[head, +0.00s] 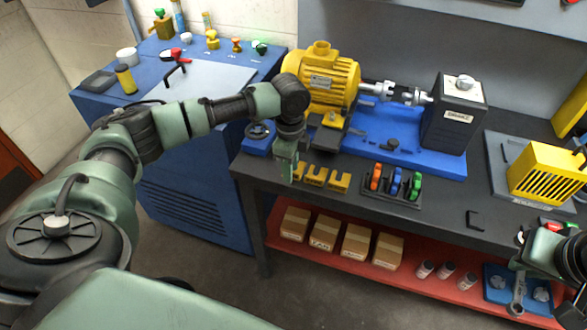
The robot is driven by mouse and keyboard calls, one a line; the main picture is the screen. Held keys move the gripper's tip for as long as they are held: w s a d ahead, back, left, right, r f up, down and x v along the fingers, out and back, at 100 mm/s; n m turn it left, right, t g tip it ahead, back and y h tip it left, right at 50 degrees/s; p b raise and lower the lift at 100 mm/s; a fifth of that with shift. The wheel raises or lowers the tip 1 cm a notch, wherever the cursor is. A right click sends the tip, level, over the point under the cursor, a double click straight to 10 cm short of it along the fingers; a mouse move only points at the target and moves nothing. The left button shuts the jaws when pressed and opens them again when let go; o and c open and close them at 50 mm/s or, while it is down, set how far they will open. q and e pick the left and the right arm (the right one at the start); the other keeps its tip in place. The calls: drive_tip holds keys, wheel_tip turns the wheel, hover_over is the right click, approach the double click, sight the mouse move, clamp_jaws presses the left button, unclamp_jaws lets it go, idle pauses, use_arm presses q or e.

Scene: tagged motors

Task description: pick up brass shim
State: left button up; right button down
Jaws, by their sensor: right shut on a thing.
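Several brass-yellow U-shaped shims stand in a row at the front left of the dark workbench, among them a left one (299,172), a middle one (316,176) and a right one (340,181). My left gripper (286,172) points down just left of the left shim. Its fingers are seen nearly edge-on, so their opening and any contact with the shim are unclear. My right gripper (520,272) is at the lower right, beyond the bench front, shut on a grey ring-ended tool (518,295) that hangs down.
A yellow motor (320,80) and a dark labelled block (455,115) stand on a blue base (385,145). A yellow slotted guard (545,172) is at right. Boxes (325,232) sit on the red lower shelf (400,288).

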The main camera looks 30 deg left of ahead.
use_arm(q)
clamp_jaws()
idle(1.4)
